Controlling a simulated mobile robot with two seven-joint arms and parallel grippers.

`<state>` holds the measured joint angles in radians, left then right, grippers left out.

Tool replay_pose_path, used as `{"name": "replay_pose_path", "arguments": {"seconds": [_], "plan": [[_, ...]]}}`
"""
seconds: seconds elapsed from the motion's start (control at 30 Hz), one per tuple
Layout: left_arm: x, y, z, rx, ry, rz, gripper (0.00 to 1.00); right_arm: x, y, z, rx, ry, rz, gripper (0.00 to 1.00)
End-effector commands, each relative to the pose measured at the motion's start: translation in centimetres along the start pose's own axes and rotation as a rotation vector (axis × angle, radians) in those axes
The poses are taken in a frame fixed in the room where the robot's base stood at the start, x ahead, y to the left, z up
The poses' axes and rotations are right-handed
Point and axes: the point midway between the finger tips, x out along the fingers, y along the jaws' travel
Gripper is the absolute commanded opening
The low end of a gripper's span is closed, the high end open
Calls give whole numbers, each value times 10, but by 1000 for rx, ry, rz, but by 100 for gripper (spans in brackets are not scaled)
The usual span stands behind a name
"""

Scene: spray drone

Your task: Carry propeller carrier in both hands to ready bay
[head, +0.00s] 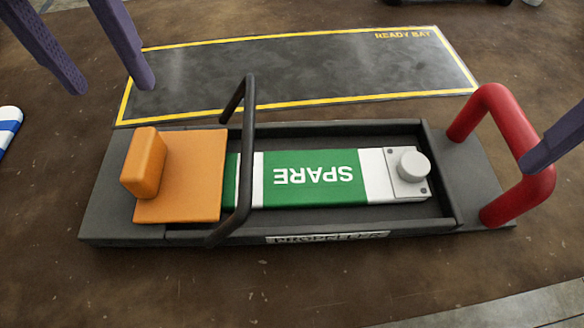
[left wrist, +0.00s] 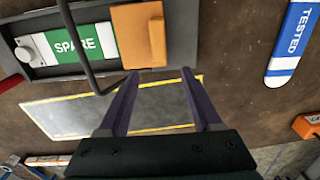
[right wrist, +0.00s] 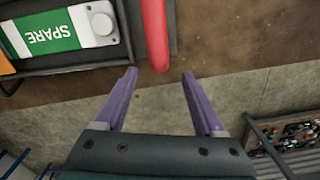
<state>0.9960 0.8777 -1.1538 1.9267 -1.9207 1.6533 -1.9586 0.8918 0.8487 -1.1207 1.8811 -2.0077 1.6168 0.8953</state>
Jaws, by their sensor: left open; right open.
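The propeller carrier (head: 340,226) is a long dark tray on the brown floor. It holds a green and white propeller marked SPARE (head: 315,178) with a grey hub. An orange block (head: 180,177) is at its left end, a black bar handle (head: 246,150) arches over it, and a red handle (head: 496,120) stands at its right end. The ready bay (head: 290,70) is a dark yellow-edged mat behind it. My left gripper (head: 112,88) is open and empty, up and left of the orange block. My right gripper (right wrist: 160,75) is open near the red handle; one finger overlaps it in the head view.
An orange item (left wrist: 307,127) is in the left wrist view. A bin of small parts (right wrist: 295,130) shows in the right wrist view. The mat is bare.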

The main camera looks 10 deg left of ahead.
Motion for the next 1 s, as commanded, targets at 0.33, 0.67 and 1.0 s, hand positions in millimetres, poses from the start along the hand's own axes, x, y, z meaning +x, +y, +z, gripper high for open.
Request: {"name": "replay_pose_path", "arguments": {"seconds": [0.33,0.67,1.0], "plan": [[57,0,1,-1,-5,0,66,57,1,-1,0,4,1,71],[91,1,1,1,-2,1,66,91,1,-1,-1,2,1,71],[93,1,1,1,-1,2,64,93,1,0,-2,0,2,69]]}}
